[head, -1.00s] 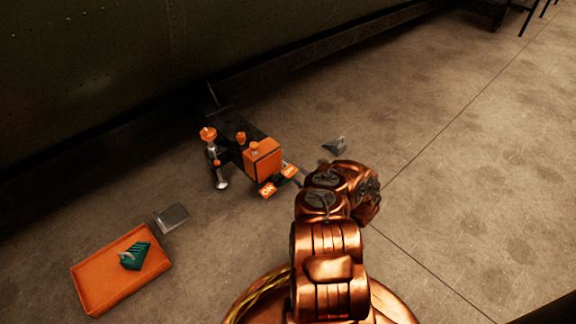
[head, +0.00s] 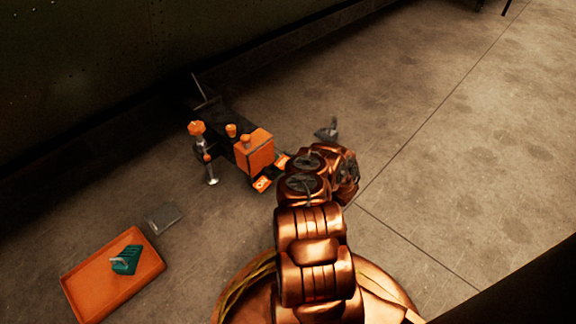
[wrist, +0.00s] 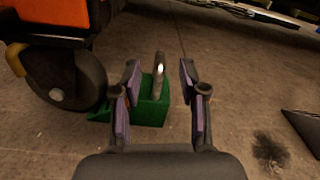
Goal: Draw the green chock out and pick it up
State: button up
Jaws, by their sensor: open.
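The green chock (wrist: 152,106) sits on the floor in the wrist view, with its thin end at the wheel (wrist: 62,75). A metal handle (wrist: 159,75) stands up from its top. My gripper (wrist: 160,82) is open, its two fingers to the left and right of the handle. I cannot tell how far above the chock they are. In the head view my arm (head: 313,240) hides my fingers and this chock. Another teal-green chock (head: 126,260) with a handle lies in the orange tray (head: 85,295).
A dark cart with an orange box (head: 255,152) and orange knobs stands left of my arm. A grey plate (head: 162,218) lies near the tray. A small grey wedge-like piece (head: 327,131) lies beyond my arm. The floor at right is clear.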

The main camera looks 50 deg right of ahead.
jog(key=shift+w+b, duration=0.7)
jog(key=shift+w, duration=1.5)
jog(key=shift+c, duration=0.2)
grip_shut()
